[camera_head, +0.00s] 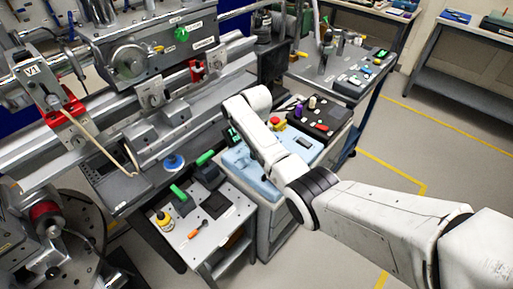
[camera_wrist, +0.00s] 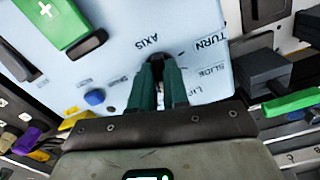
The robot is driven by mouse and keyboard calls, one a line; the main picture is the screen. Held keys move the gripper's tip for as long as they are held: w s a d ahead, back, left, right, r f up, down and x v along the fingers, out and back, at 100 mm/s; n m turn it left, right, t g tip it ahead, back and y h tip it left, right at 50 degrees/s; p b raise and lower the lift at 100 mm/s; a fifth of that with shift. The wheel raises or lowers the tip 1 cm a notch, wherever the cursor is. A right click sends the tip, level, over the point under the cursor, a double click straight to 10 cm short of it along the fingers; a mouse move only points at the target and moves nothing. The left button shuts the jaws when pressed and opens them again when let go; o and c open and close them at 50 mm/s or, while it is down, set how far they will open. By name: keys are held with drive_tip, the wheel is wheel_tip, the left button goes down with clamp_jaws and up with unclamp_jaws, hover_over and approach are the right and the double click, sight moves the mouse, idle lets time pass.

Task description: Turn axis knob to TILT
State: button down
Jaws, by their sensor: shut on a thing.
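The axis knob (camera_wrist: 156,60) is a small dark knob on a pale blue panel (camera_wrist: 180,20), lettered AXIS, TURN and SLIDE, all upside down in the wrist view. Another label, starting "LI", is partly covered by a finger. A TILT label cannot be read. My gripper (camera_wrist: 158,74) has dark green fingers close together on the knob, hiding most of it and its pointer. In the head view the pale blue panel (camera_head: 237,160) is on a grey cabinet, partly behind my arm; the knob and fingertips cannot be made out there.
A blue button (camera_wrist: 95,97) and a yellow part are left of the fingers in the wrist view. A green-handled part (camera_wrist: 292,103) is at right. A small bench (camera_head: 215,225) stands beside the cabinet in the head view.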

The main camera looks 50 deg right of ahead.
drive_tip(key=shift+w+m, duration=0.1)
drive_tip(key=shift+m, duration=0.4)
drive_tip(key=c, duration=1.1)
unclamp_jaws()
drive_tip(key=shift+r, duration=0.1)
wheel_tip(320, 180, up, 11)
drive_tip(key=shift+f, duration=0.15)
